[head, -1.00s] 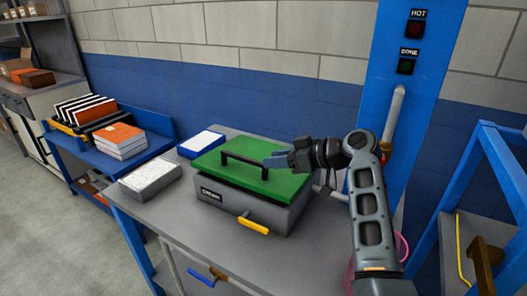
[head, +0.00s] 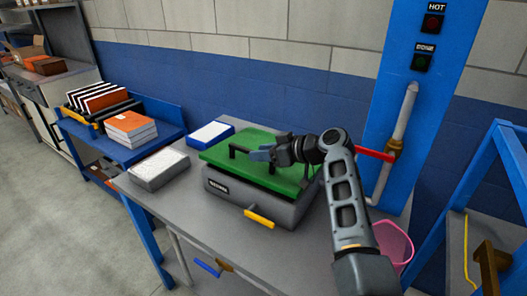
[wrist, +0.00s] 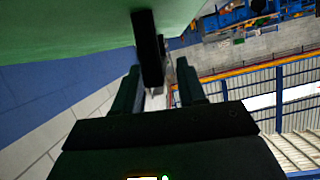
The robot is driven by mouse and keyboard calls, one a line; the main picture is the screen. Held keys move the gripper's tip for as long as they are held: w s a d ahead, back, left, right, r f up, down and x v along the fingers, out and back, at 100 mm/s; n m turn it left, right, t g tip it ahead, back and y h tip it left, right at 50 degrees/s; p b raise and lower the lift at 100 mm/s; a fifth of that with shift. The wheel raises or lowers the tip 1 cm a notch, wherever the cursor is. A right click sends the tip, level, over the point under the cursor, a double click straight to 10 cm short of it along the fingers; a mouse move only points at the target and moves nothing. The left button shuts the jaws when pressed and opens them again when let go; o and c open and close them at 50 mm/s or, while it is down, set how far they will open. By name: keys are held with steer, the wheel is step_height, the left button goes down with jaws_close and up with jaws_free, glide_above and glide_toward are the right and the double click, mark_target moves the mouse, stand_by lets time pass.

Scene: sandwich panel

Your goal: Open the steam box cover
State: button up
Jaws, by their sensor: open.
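The steam box (head: 245,202) is a grey box on the table with a yellow handle (head: 259,218) at its front. Its green cover (head: 285,178) lies flat over the top and carries a raised black bar handle (head: 238,152). My gripper (head: 262,153) is at the right part of that bar, just above the cover, and hides its right end. In the wrist view my gripper (wrist: 158,88) has its two dark fingers apart, with the black bar (wrist: 148,45) between them. The green cover (wrist: 70,30) fills the upper left there. I see no grip on the bar.
A blue-rimmed tray (head: 210,135) and a pale slab (head: 158,169) sit left of the box on the grey table (head: 180,208). A blue post (head: 415,100) with HOT and DONE lamps and a red-handled pipe (head: 377,155) stands behind my arm. A pink bin (head: 393,243) is at right.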

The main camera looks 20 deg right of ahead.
jaws_close()
stand_by(0.3)
stand_by(0.3)
